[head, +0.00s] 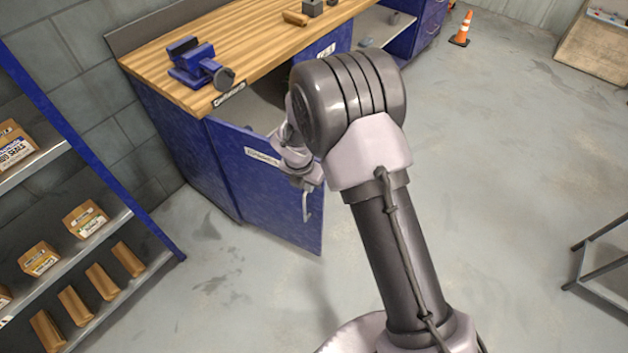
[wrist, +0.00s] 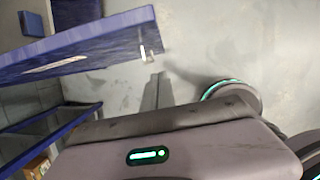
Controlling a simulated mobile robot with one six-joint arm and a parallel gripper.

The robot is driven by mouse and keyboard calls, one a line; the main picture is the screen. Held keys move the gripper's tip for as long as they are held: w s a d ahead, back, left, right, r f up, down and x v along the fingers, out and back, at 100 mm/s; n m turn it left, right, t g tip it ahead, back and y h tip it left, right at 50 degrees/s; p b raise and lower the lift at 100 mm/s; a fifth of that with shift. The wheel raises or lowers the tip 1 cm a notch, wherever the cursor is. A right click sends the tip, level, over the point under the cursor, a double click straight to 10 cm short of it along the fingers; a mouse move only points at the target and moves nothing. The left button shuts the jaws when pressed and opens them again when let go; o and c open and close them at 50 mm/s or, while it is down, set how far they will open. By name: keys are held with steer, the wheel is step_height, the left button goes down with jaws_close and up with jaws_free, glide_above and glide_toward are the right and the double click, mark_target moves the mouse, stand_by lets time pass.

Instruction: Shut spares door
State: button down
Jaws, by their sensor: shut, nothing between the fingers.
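A blue cabinet door (head: 270,195) under the workbench stands swung open, its white label too small to read surely. In the wrist view the door (wrist: 85,45) crosses the upper left, with a pale handle (wrist: 148,55) near its free edge. My gripper (wrist: 158,78) is shut and empty, its fingertips just below and right of that handle; I cannot tell whether they touch. In the head view my arm hides part of the door and the dark cabinet opening (head: 262,108), and the fingers are not clear there.
The workbench (head: 150,58) carries a blue vise (head: 195,62) and small blocks. A shelf rack (head: 100,232) with boxes stands at the left. A metal frame (head: 600,260) is at the right, an orange cone (head: 462,30) far back.

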steer(key=w+d+f+b, duration=0.2)
steer(key=w+f+b, duration=0.1)
steer(key=f, duration=0.3)
steer(key=shift+w+d, duration=0.25)
steer(key=shift+w, duration=0.65)
steer(key=shift+r, duration=0.1)
